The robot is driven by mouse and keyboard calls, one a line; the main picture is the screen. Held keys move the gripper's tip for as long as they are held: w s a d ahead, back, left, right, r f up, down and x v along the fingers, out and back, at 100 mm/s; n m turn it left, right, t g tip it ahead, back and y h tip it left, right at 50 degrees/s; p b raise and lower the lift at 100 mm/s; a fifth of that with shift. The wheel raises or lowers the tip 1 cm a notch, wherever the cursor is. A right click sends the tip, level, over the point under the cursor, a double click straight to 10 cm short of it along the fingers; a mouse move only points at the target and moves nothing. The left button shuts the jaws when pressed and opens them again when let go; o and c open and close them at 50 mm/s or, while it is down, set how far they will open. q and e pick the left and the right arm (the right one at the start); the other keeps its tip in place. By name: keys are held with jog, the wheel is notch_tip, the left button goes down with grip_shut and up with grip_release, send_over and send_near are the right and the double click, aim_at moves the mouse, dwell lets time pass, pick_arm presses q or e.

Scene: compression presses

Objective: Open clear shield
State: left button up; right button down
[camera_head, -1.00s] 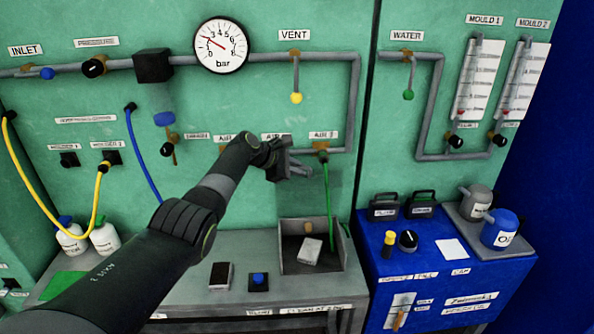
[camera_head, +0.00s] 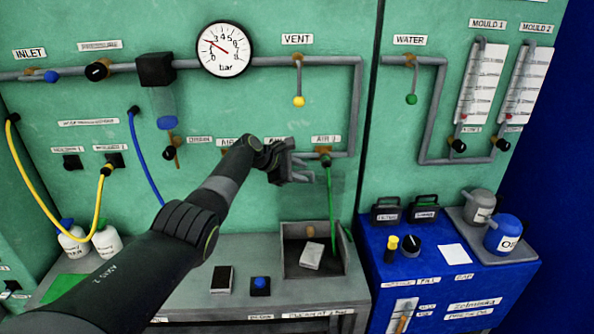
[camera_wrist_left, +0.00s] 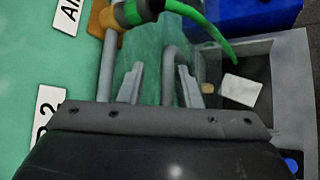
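The clear shield (camera_head: 342,188) is a faint see-through panel above and in front of the grey open-topped box at the bench's right end. In the left wrist view the shield (camera_wrist_left: 150,60) shows as a tinted pane with a curved grey handle (camera_wrist_left: 171,58). My left gripper (camera_head: 309,166) is at the shield, just left of the green hose. In the wrist view the left gripper (camera_wrist_left: 160,75) has its two fingers apart, with the handle showing between or just beyond them; contact cannot be told. My right gripper is out of view.
A green hose (camera_head: 331,205) hangs from the AIR 3 outlet, close to my left gripper. The grey box (camera_head: 289,262) holds a pale block (camera_head: 312,256). A blue cabinet (camera_head: 385,255) stands to the right. Wall pipes run above.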

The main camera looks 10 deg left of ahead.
pick_arm(q)
jog(key=shift+s+a, duration=0.1)
jog(key=shift+p+v, duration=0.6)
jog(key=shift+v, duration=0.25)
jog(key=b+v, duration=0.2)
jog(key=v, duration=1.3)
jog(key=shift+r+b, duration=0.2)
jog(key=shift+b, duration=0.2)
jog(key=shift+s+a+f, duration=0.1)
